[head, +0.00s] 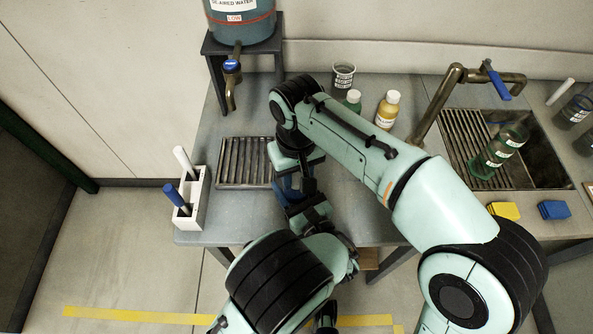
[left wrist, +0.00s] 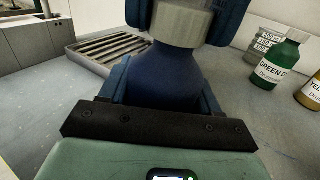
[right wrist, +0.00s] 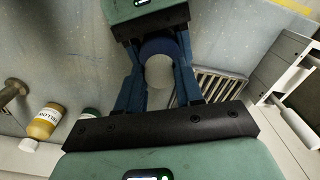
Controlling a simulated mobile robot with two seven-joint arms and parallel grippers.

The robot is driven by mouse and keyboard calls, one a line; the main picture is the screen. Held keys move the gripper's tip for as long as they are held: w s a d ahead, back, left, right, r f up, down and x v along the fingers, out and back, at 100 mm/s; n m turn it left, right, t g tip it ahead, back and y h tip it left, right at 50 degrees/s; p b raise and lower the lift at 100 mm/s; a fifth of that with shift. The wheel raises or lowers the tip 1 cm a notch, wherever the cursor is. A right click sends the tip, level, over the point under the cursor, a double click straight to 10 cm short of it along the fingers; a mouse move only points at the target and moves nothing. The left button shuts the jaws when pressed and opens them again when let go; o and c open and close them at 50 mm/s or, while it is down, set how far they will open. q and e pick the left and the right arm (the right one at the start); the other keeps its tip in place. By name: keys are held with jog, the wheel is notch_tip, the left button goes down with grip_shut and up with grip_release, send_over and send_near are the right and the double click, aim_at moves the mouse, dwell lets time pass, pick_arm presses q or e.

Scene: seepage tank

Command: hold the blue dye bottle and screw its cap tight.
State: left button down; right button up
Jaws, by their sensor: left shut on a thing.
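The blue dye bottle (left wrist: 165,78) stands upright between the blue fingers of my left gripper (left wrist: 160,95), which is shut on its body. Its pale grey cap (left wrist: 182,22) is on top, and shows from above in the right wrist view (right wrist: 159,70). The fingers of my right gripper (right wrist: 158,85) come down on both sides of the cap; whether they press on it I cannot tell. In the head view my right gripper (head: 288,187) is over the front of the bench and the arms hide the bottle.
A drain grate (head: 243,165) lies to the left, beside a white pen holder (head: 192,205). A green bottle (head: 353,101), a yellow bottle (head: 387,110) and a cup (head: 343,77) stand behind my right arm. A sink with a brass tap (head: 450,85) is on the right.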

grip_shut()
jog(key=o, duration=0.7)
grip_release()
jog(key=shift+r, duration=0.1)
notch_tip(320, 180, up, 12)
